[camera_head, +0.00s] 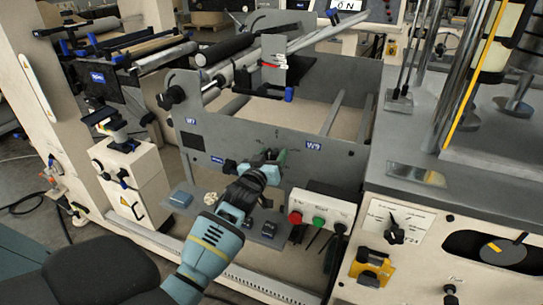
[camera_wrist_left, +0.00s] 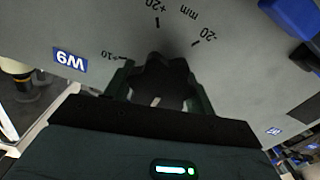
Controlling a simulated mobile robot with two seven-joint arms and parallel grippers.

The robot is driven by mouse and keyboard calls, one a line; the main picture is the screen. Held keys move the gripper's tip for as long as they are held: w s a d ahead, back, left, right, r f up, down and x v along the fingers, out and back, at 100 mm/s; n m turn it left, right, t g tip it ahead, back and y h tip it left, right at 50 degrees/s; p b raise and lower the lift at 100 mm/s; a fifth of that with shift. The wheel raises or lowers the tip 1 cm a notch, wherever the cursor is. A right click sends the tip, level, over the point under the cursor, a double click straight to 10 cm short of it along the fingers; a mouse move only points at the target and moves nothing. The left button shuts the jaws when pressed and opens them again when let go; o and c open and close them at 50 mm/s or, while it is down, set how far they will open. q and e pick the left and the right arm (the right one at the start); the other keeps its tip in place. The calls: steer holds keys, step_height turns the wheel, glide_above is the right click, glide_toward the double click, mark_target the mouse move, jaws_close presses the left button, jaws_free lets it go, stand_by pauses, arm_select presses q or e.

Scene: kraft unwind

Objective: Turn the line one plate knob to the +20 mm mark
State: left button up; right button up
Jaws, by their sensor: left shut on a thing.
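The plate knob (camera_wrist_left: 160,72) is dark and lobed, on a grey upright plate (camera_head: 225,135) with a millimetre scale. A small pale mark shows low on the knob; I cannot tell which mark the knob points to. My right gripper is not in view.
A box with red, green and black buttons (camera_head: 319,220) stands just right of my left gripper. A grey shelf (camera_head: 265,233) with small dark items lies below it. Rollers (camera_head: 225,50) are above the plate. A cream cabinet (camera_head: 450,230) with a dial stands at right.

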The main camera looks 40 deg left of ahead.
arm_select(q)
steer(key=shift+m, duration=0.4)
steer(key=shift+c, duration=0.5)
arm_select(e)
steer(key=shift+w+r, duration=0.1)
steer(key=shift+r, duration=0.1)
arm_select(q)
steer(key=shift+d+f+m+p, duration=0.15)
steer(key=shift+m+p, duration=0.4)
steer(key=shift+m, duration=4.3)
steer(key=shift+a+f+m+p, duration=0.1)
steer(key=shift+m+p, duration=0.4)
steer(key=shift+m, duration=4.3)
steer(key=shift+d+f+m+p, duration=0.15)
steer(key=shift+m+p, duration=0.4)
steer(key=shift+m, duration=4.3)
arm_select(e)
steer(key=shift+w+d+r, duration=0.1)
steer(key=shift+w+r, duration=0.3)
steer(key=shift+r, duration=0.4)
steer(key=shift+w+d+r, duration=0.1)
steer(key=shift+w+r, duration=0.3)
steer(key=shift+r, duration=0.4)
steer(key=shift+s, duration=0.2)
